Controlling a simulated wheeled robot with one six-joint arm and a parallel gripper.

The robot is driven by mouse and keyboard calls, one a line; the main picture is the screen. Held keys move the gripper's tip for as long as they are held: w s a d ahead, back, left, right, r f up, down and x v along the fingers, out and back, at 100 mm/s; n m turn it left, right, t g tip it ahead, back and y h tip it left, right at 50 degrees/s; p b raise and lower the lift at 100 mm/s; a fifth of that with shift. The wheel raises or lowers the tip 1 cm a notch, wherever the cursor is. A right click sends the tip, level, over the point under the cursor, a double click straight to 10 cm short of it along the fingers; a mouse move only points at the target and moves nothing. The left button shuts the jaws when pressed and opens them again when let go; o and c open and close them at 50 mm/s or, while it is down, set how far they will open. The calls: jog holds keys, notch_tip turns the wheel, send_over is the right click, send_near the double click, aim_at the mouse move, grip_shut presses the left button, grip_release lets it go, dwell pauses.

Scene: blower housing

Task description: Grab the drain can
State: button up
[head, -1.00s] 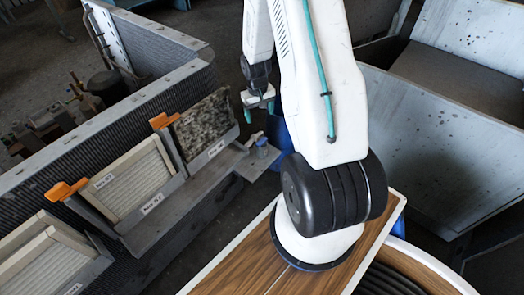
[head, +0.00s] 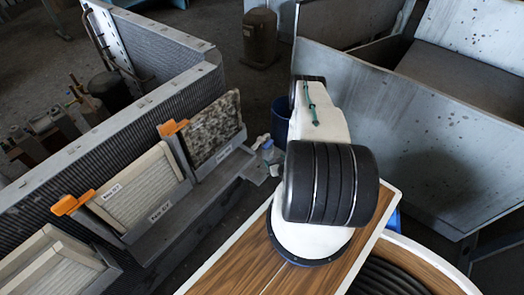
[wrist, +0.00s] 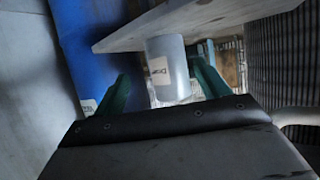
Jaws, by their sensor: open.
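The drain can (head: 268,151) is a small pale, translucent cylinder at the end of a narrow ledge (head: 245,166) in the head view. In the wrist view the can (wrist: 168,70) shows large, with a pale label, against a pale plate (wrist: 190,22). My gripper (wrist: 160,72) is open, with one green finger on each side of the can. The fingers seem apart from it; contact cannot be told. My gripper is hidden behind my arm in the head view.
A blue bin (head: 280,122) stands beyond the can and fills the wrist view's left (wrist: 85,45). Filter panels with orange clips (head: 72,203) line the ledge at left. A grey metal housing (head: 420,130) rises at right. A brown canister (head: 260,38) stands on the floor behind.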

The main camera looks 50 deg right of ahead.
aim_at(270, 156)
jog(key=shift+w+d+f+t, duration=0.1)
jog(key=shift+w+d+t, duration=0.05)
jog(key=shift+w+t, duration=0.3)
jog(key=x, duration=0.7)
jog(key=shift+w+a, duration=0.15)
jog(key=shift+a, duration=0.2)
jog(key=c, duration=1.1)
